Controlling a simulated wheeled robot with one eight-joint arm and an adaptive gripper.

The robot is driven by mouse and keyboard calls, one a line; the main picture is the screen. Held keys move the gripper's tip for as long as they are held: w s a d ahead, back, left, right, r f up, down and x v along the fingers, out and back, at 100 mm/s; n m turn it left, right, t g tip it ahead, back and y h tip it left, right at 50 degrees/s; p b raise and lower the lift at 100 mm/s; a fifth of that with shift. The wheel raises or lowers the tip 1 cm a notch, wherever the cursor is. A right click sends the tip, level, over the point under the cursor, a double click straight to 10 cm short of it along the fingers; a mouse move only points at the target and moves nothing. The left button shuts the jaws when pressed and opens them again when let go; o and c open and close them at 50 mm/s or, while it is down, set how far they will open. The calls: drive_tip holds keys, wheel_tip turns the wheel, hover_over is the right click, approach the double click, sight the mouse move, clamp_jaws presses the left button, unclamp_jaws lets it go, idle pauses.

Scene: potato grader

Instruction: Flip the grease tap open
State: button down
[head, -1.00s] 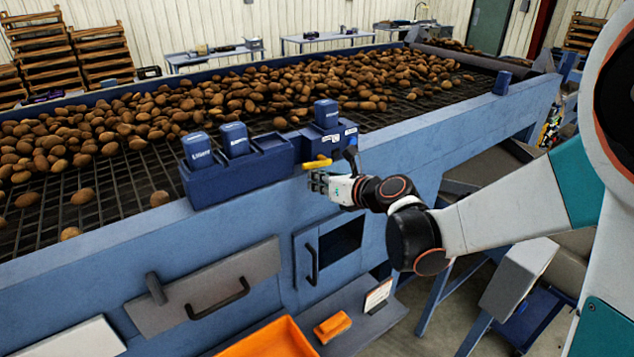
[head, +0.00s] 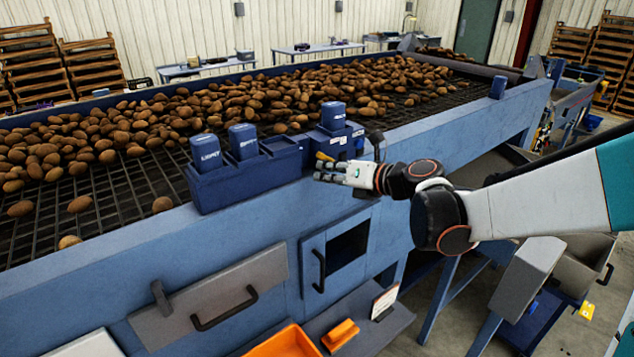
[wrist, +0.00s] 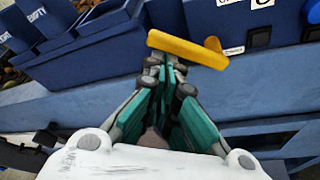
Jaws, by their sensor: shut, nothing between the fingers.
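The grease tap's yellow lever (wrist: 187,47) lies roughly level across the wrist view, in front of a dark blue unit (wrist: 228,35) on the grader's side. In the head view the lever (head: 324,156) is a small yellow patch just beyond my fingertips. My gripper (wrist: 170,68) is shut and empty, its fingertips just below the lever's middle. Whether they touch the lever cannot be told. In the head view my gripper (head: 322,172) is at the front face of the same blue unit. The tap's body and pivot are not clear to see.
A blue holder (head: 245,170) with labelled canisters sits on the rail left of the unit. Potatoes (head: 260,95) cover the mesh belt behind. Below are a handled drawer (head: 215,295), an orange bin (head: 282,343) and an orange item (head: 340,333) on a ledge.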

drive_tip(key=shift+w+d+r+b, duration=0.35)
drive_tip(key=shift+d+r+b, duration=0.2)
drive_tip(key=shift+r, duration=0.3)
drive_tip(key=shift+w+d+r+b, duration=0.3)
drive_tip(key=shift+d+r+b, duration=0.25)
drive_tip(key=shift+r, duration=0.25)
drive_tip(key=shift+w+d+r, duration=0.15)
drive_tip(key=shift+d, duration=0.05)
